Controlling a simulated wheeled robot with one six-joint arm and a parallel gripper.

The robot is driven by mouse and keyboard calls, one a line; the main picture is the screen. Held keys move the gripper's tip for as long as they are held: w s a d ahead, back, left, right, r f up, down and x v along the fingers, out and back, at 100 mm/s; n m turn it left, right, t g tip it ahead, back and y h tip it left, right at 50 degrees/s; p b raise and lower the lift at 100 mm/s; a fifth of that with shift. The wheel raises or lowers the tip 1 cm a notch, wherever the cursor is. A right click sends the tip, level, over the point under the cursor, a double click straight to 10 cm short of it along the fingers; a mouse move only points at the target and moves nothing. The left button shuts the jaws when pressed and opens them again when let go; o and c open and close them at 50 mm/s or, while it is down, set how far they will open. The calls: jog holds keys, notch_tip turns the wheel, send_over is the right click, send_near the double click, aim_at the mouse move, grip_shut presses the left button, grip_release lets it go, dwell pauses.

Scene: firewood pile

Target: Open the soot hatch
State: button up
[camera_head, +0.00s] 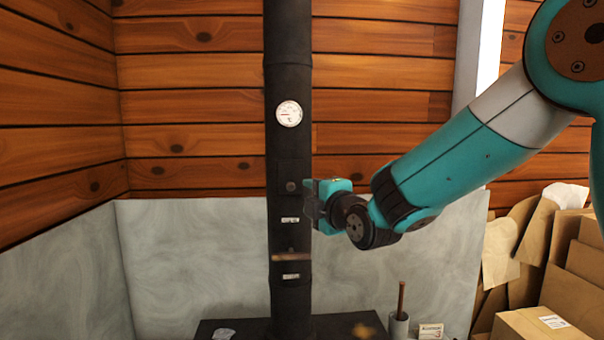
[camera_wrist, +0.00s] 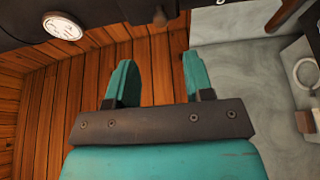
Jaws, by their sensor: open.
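The black stovepipe (camera_head: 288,70) stands upright against the back wall. A dark plate that looks like the soot hatch (camera_head: 290,172) is on its front, with a round knob (camera_head: 291,186); it looks closed, though its edges are hard to see. My gripper (camera_head: 309,203) is open and empty, just right of the pipe and near the knob's height. In the wrist view, the two teal fingers of my gripper (camera_wrist: 157,65) are spread apart. A dark knob (camera_wrist: 160,17) shows beyond their tips, roughly in line with the gap, not between them.
A round gauge (camera_head: 289,113) sits above the hatch. A wooden-looking handle (camera_head: 291,257) sticks out below it, between small labels. The dark stove top (camera_head: 240,328) is at the bottom. A cup with a stick (camera_head: 399,325) and cardboard boxes (camera_head: 540,325) are at right. The left side is clear.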

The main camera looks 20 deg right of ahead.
aim_at(292, 187)
jog(key=w+p, duration=0.1)
jog(key=w, duration=0.1)
jog(key=w+a+p, duration=0.1)
jog(key=w, duration=0.2)
jog(key=w+p, duration=0.1)
jog(key=w, duration=0.2)
jog(key=shift+w+a+r, duration=0.1)
jog(key=shift+a+r, duration=0.05)
jog(key=shift+a, duration=0.2)
jog(key=shift+w+a+p, duration=0.1)
jog(key=shift+w+p, duration=0.3)
jog(key=shift+w, duration=0.3)
